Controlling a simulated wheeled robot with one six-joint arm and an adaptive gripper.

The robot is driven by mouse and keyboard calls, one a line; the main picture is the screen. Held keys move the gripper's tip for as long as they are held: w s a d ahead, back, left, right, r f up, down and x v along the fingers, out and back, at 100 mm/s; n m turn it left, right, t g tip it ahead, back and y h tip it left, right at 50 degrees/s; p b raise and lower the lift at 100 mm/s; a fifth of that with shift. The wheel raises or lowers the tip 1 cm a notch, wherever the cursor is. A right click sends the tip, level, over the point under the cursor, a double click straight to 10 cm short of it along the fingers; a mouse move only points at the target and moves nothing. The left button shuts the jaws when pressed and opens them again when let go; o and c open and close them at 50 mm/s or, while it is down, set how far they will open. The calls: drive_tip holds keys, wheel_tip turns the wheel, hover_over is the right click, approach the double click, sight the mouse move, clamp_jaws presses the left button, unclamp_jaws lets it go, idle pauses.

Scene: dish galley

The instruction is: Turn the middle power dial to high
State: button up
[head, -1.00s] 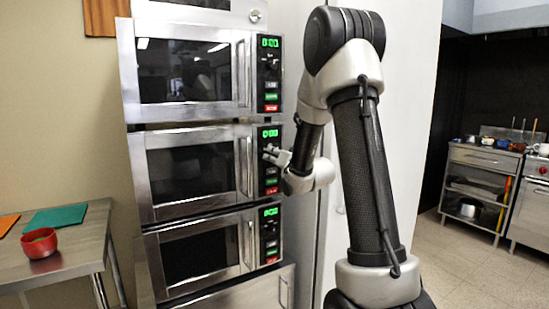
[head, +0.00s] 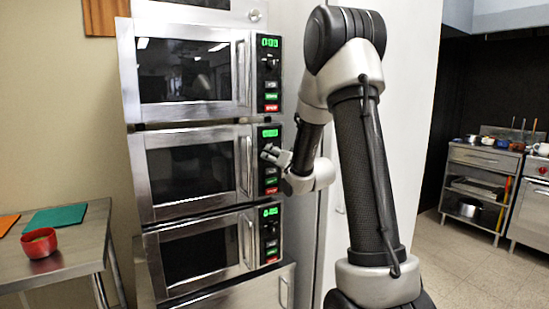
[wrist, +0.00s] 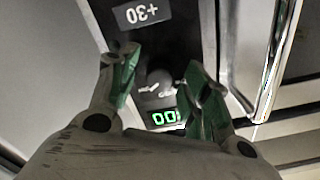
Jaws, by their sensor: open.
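Three steel microwaves are stacked one above another. The middle microwave (head: 190,170) has a black control panel on its right side with a lit green display (head: 269,133). My gripper (head: 268,152) is at that panel, just below the display, and hides the dial in the head view. In the wrist view, which is turned upside down, the dark middle power dial (wrist: 157,87) lies between the fingertips of my open gripper (wrist: 160,72). I cannot tell whether the fingers touch it, and its setting is not readable.
The upper microwave (head: 190,65) and lower microwave (head: 195,255) sit directly above and below. In the wrist view a +30 button (wrist: 142,14) and the bright door handle (wrist: 268,60) lie close to the fingers. A steel table (head: 75,262) with a red bowl (head: 39,243) stands at left.

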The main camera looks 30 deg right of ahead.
drive_tip(key=s, duration=0.7)
drive_tip(key=shift+s, duration=0.15)
drive_tip(key=shift+d+f, duration=0.1)
drive_tip(key=shift+d, duration=0.05)
drive_tip(key=s+d+f+n+g+h, duration=0.1)
drive_tip(key=s+d+f+g, duration=0.2)
drive_tip(key=f, duration=0.4)
drive_tip(key=s+d+f+g+h, duration=0.1)
drive_tip(key=s+f+g, duration=0.2)
drive_tip(key=f+g, duration=0.25)
drive_tip(key=s+a+f+n+g, duration=0.15)
drive_tip(key=s+g, duration=0.25)
drive_tip(key=s, duration=0.5)
drive_tip(key=s+a+r+n, duration=0.1)
drive_tip(key=s+a+r, duration=0.5)
drive_tip(key=s, duration=0.3)
drive_tip(key=s+a+r+n+g+y, duration=0.1)
drive_tip(key=s+a+r+n, duration=0.1)
drive_tip(key=s+a+r, duration=0.4)
drive_tip(key=s, duration=0.3)
drive_tip(key=shift+s+a+r, duration=0.15)
drive_tip(key=shift+a, duration=0.2)
